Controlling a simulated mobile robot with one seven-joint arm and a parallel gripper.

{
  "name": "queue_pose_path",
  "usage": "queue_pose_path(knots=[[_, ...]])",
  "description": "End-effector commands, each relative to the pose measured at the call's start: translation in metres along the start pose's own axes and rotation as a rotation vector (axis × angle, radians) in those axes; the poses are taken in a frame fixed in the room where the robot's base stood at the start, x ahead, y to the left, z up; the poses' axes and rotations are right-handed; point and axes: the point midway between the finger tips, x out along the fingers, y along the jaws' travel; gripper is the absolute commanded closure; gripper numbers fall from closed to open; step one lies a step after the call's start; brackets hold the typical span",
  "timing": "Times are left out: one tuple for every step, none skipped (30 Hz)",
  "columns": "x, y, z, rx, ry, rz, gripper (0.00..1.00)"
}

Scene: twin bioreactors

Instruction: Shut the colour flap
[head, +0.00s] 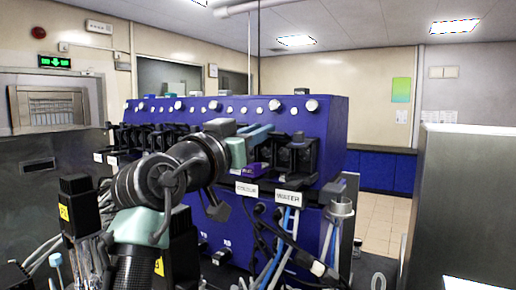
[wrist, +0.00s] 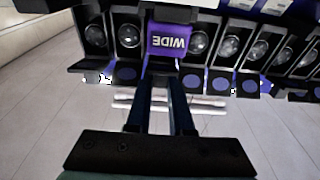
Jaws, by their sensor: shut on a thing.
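A purple flap (wrist: 168,40) shows in the wrist view, with the word "WIDE" upside down on it. It also shows in the head view (head: 256,168), at the front of the blue machine beside a white label (head: 246,189) too small to read surely. I cannot tell for sure that it is the colour flap. My gripper (wrist: 161,76) has its two dark fingers at the flap's edge and is shut on it. In the head view my arm and the teal gripper body hide part of the flap and its slot.
The blue machine (head: 320,125) carries a row of dark slots and several round knobs along its top. A label "WATER" (head: 288,198) sits right of the flap. Cables and tubes (head: 285,240) hang below. A grey cabinet (head: 465,200) stands at the right.

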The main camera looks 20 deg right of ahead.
Motion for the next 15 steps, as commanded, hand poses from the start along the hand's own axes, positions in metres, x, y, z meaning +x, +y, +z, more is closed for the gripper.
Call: queue_pose_path(knots=[[-0.0012,0.0012,0.0078,-0.002,0.033,0.002,1.0],[-0.0014,0.0013,0.0083,-0.002,0.049,0.002,1.0],[-0.0016,0.0013,0.0085,-0.002,0.072,0.002,1.0],[-0.0019,0.0012,0.0088,-0.002,0.089,0.002,1.0],[-0.0022,0.001,0.0093,-0.001,0.105,0.002,1.0],[-0.0026,0.001,0.0091,-0.002,0.128,0.002,1.0],[-0.0027,0.0014,0.0091,-0.002,0.143,0.003,1.0],[-0.0028,0.0015,0.0091,-0.001,0.157,0.003,1.0],[-0.0032,0.001,0.0085,-0.001,0.175,0.002,1.0],[-0.0033,0.0009,0.0082,-0.001,0.187,0.001,1.0],[-0.0032,0.001,0.0079,0.0,0.197,0.001,1.0],[-0.0033,0.0009,0.0072,0.0,0.209,0.001,1.0],[-0.0034,0.0007,0.0065,-0.001,0.216,0.0,1.0],[-0.0036,0.0005,0.0058,-0.001,0.222,0.0,1.0],[-0.0038,0.0003,0.0049,-0.001,0.228,0.0,1.0]])
